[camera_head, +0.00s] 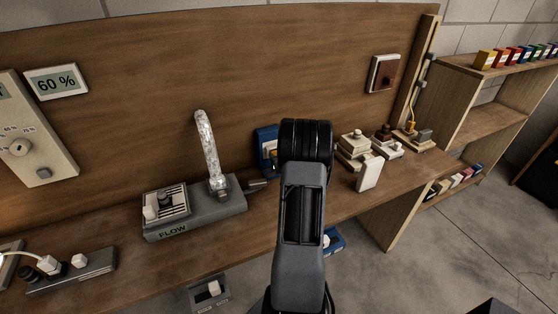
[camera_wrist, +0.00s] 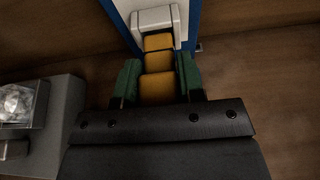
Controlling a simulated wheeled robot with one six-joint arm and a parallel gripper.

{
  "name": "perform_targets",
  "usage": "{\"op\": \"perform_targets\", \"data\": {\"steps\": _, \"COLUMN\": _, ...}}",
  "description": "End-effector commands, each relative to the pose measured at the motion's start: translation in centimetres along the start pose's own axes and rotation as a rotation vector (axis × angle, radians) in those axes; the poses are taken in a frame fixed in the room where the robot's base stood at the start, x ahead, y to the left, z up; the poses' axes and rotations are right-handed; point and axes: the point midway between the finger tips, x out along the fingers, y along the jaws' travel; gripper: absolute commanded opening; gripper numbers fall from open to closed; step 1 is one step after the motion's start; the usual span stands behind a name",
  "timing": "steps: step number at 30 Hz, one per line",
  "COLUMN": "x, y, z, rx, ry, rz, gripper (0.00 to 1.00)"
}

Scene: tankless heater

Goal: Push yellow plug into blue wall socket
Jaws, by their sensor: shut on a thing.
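In the wrist view my gripper (camera_wrist: 158,74) has its green fingers on both sides of the yellow plug (camera_wrist: 156,88), shut on it. The plug's front end lies right against the white centre of the blue wall socket (camera_wrist: 190,22), in line with it. I cannot tell how deep it sits. In the head view the blue socket (camera_head: 264,143) shows on the wooden back panel, partly hidden behind my black wrist. My fingers are hidden there.
A grey FLOW box (camera_head: 195,216) with a clear tube (camera_head: 207,145) stands left of my gripper. White and brown blocks (camera_head: 354,144) and an upright white piece (camera_head: 369,174) stand to the right. The bench (camera_head: 130,250) has bare wood along its front edge.

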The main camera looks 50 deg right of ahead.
Motion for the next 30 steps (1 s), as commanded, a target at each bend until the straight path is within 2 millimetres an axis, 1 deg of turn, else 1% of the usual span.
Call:
{"op": "perform_targets", "data": {"steps": 28, "x": 2.1, "y": 0.0, "z": 0.8, "rx": 0.000, "ry": 0.000, "rz": 0.000, "gripper": 0.00}}
{"op": "perform_targets", "data": {"steps": 29, "x": 2.1, "y": 0.0, "z": 0.8, "rx": 0.001, "ry": 0.000, "rz": 0.000, "gripper": 0.38}}
{"op": "perform_targets", "data": {"steps": 30, "x": 2.1, "y": 0.0, "z": 0.8, "rx": 0.001, "ry": 0.000, "rz": 0.000, "gripper": 0.41}}
